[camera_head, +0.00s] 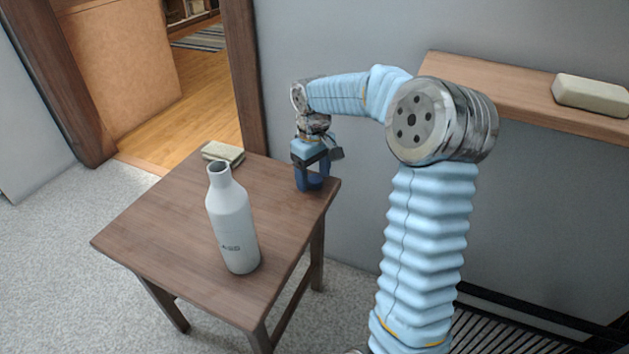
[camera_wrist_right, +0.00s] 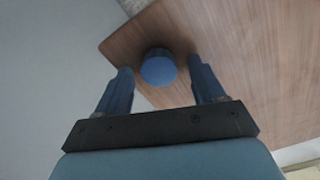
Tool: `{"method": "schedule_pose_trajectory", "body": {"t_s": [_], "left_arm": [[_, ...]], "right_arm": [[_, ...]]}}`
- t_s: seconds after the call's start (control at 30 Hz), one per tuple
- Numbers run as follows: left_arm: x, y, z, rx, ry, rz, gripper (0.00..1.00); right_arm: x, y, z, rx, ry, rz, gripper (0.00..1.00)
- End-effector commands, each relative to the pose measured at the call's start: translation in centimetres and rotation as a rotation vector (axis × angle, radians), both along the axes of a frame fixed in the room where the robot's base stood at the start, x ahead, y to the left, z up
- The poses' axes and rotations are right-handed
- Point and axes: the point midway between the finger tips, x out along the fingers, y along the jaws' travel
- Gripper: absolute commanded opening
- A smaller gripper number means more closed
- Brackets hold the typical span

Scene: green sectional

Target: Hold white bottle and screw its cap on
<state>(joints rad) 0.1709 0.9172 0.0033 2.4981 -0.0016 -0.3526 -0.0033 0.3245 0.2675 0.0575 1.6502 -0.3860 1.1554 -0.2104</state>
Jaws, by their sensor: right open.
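The white bottle (camera_head: 231,220) stands upright on the small wooden table (camera_head: 165,215), with its neck open and no cap on it. A round blue cap (camera_wrist_right: 158,68) sits on the table near its corner in the right wrist view. My right gripper (camera_head: 312,183) is over the table's far right corner in the head view; it also shows in the right wrist view (camera_wrist_right: 160,85). Its blue fingers are open, one on each side of the cap, with gaps between. In the head view the cap cannot be told apart from the fingers. My left gripper is out of view.
A sponge-like block (camera_head: 223,152) lies at the table's back corner. A wooden wall shelf (camera_head: 500,92) with a pale block (camera_head: 592,94) is at the right. The table's left part is clear. A doorway opens behind.

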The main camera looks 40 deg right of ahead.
Motion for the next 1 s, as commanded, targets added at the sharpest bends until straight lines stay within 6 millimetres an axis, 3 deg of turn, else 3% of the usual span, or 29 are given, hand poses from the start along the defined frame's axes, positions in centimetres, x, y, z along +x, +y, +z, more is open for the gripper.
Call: {"method": "schedule_pose_trajectory", "body": {"t_s": [0.17,0.53,0.83,1.0], "left_arm": [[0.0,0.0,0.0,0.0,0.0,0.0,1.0],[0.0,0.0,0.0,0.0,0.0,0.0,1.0],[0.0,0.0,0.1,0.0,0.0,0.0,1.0],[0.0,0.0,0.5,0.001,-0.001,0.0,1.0]], "right_arm": [[0.0,0.0,0.0,0.0,0.0,0.0,0.66],[0.0,0.0,0.0,0.0,0.0,0.0,0.1],[0.0,0.0,0.3,0.0,0.0,0.0,0.1],[0.1,0.0,1.8,-0.001,-0.001,0.0,0.1]]}}
